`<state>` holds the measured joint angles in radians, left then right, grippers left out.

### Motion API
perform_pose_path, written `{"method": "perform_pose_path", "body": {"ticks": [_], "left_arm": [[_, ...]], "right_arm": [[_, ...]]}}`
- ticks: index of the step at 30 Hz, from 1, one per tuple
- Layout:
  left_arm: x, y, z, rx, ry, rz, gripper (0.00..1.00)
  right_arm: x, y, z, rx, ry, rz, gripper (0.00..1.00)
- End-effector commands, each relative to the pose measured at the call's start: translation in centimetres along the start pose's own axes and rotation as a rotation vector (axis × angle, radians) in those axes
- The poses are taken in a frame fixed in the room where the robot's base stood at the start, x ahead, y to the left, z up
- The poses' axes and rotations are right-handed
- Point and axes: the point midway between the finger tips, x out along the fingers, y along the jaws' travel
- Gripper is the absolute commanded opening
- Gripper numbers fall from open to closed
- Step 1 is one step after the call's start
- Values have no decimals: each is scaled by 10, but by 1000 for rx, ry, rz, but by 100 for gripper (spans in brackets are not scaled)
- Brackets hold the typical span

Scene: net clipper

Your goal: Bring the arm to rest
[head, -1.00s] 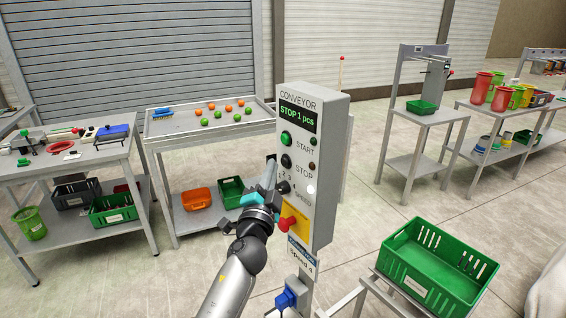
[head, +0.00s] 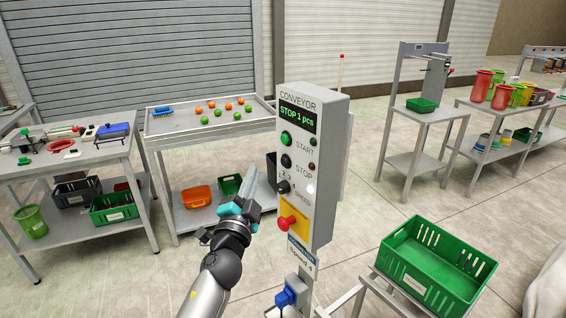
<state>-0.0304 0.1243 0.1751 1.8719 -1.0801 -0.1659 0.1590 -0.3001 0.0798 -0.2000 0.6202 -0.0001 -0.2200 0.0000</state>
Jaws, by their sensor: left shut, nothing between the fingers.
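My left gripper (head: 246,180) is shut and empty. It is in the head view left of the conveyor control box (head: 327,190), pointing up and a little to the right, and looks apart from the box. The box's display (head: 298,115) reads "STOP 1 pcs". Below it are a green start button (head: 286,139), a black stop button (head: 286,161), a speed knob (head: 283,187) and a red button (head: 288,223) on a yellow plate. My right gripper is not in view.
A green crate (head: 425,284) stands at the lower right. Behind my arm is a table (head: 172,126) with orange and green balls. A work table (head: 95,160) stands at the left. Bare floor (head: 372,215) lies right of the box.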

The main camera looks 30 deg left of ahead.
Motion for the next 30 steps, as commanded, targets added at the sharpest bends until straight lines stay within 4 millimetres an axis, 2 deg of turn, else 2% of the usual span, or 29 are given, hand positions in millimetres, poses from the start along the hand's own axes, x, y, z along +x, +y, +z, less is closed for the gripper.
{"method": "perform_pose_path", "body": {"ticks": [15, 18, 20, 23, 26, 27, 30], "left_arm": [[0, 1, 0, -1, -1, 1, 0], [-2, 13, 6, -9, -10, 23, 0], [-6, 31, 14, -24, -26, 57, 0], [-20, 83, 38, -66, -72, 152, 0], [-46, 149, 69, -123, -141, 277, 0], [-59, 175, 81, -145, -171, 326, 0], [-96, 236, 111, -197, -252, 447, 0]], "right_arm": [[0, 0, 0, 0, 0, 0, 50], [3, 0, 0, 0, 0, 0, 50], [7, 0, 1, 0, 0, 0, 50], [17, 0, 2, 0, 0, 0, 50], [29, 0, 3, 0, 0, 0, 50], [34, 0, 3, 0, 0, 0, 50], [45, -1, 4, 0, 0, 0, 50]]}}
